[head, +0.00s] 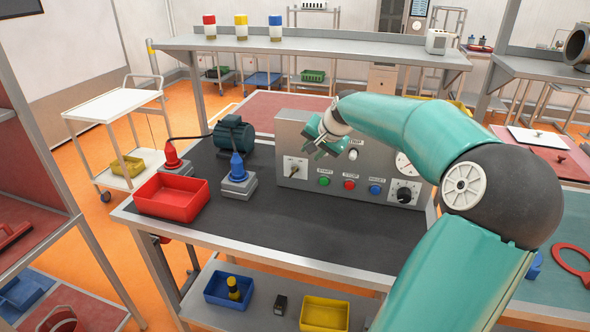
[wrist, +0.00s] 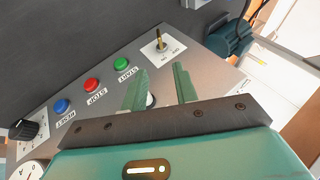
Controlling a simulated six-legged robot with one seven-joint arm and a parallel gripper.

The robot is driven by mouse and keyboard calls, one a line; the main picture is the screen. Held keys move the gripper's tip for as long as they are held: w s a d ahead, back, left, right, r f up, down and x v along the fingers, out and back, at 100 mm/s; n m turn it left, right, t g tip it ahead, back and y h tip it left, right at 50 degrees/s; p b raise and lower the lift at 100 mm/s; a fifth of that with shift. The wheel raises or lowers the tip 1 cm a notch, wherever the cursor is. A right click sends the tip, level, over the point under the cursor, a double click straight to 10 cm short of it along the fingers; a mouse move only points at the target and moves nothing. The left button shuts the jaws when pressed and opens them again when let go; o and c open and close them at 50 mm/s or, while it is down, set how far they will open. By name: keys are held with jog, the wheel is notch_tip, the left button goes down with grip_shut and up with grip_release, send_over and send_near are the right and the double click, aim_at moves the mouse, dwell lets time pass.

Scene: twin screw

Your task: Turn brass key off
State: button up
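The brass key (head: 293,171) stands out from a white plate at the left end of the grey control panel (head: 285,133). In the wrist view the key (wrist: 159,41) is upright in its labelled plate, beyond my fingertips and apart from them. My gripper (head: 328,151) is in front of the panel, to the right of the key and above the buttons. In the wrist view my gripper (wrist: 160,68) has its two green fingers spread with nothing held between them. A pale knob (wrist: 151,100) shows partly behind the fingers.
Green (head: 324,181), red (head: 349,185) and blue (head: 375,189) buttons and a black dial (head: 404,192) line the panel's lower front. A blue plug (head: 238,168), a motor (head: 234,134) and a red tray (head: 171,209) stand to the left. The dark bench top (head: 290,225) in front is clear.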

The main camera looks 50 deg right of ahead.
aim_at(295, 170)
jog(key=x, duration=1.3)
jog(key=shift+w+f, duration=0.2)
grip_shut()
